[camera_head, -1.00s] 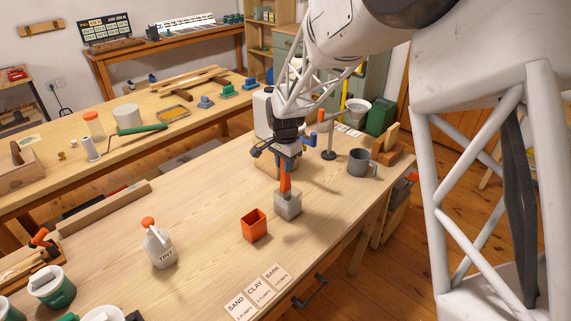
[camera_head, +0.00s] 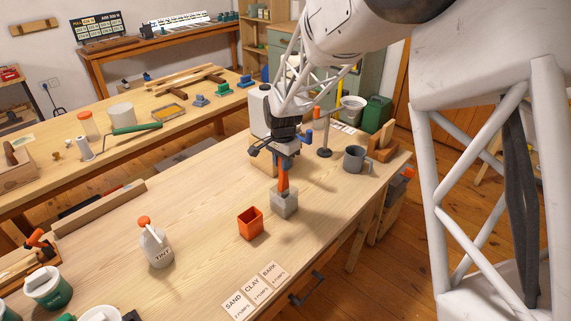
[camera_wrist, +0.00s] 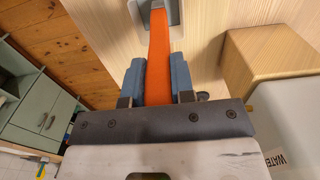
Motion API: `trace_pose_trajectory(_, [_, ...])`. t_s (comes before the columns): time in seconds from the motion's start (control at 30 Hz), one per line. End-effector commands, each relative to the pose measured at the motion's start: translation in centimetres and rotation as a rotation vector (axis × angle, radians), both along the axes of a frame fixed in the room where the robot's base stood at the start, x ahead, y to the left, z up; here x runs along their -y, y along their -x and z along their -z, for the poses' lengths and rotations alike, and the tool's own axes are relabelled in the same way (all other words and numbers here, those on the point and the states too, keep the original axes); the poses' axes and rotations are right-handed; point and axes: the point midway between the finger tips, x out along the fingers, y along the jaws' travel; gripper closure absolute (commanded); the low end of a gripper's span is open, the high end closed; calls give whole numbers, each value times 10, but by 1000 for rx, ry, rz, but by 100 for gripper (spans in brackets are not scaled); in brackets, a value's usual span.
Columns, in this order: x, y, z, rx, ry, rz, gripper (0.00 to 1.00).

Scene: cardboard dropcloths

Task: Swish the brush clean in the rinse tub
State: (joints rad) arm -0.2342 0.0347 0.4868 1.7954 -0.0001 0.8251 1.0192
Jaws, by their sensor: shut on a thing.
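My gripper (camera_head: 284,158) is shut on the orange handle of the brush (camera_head: 283,180). In the wrist view, the blue-grey finger pads (camera_wrist: 159,80) lie on both sides of the flat orange handle (camera_wrist: 158,45). The handle runs down into a small square grey tub (camera_head: 284,206) on the workbench. The tub's rim shows at the top of the wrist view (camera_wrist: 173,12). The brush stands close to upright. Its bristles are hidden inside the tub, and I cannot see the water or any paint on them.
An orange square cup (camera_head: 250,223) stands just left of the tub. A white TINT bottle (camera_head: 156,248) is farther left, and a grey mug (camera_head: 355,159) is to the right. A white container (camera_wrist: 293,115) and wooden block (camera_wrist: 268,55) are close beside my gripper. Label cards (camera_head: 254,291) lie in front.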

Motion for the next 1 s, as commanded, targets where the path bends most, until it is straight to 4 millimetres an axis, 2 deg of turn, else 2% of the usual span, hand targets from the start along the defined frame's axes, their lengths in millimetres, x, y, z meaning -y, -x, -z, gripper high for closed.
trace_pose_trajectory(0.17, [-6,-6,0,0,0,0,100])
trace_pose_trajectory(0.57, [-6,-6,-2,1,0,1,100])
trace_pose_trajectory(1.0, [-4,-4,-40,2,-1,1,100])
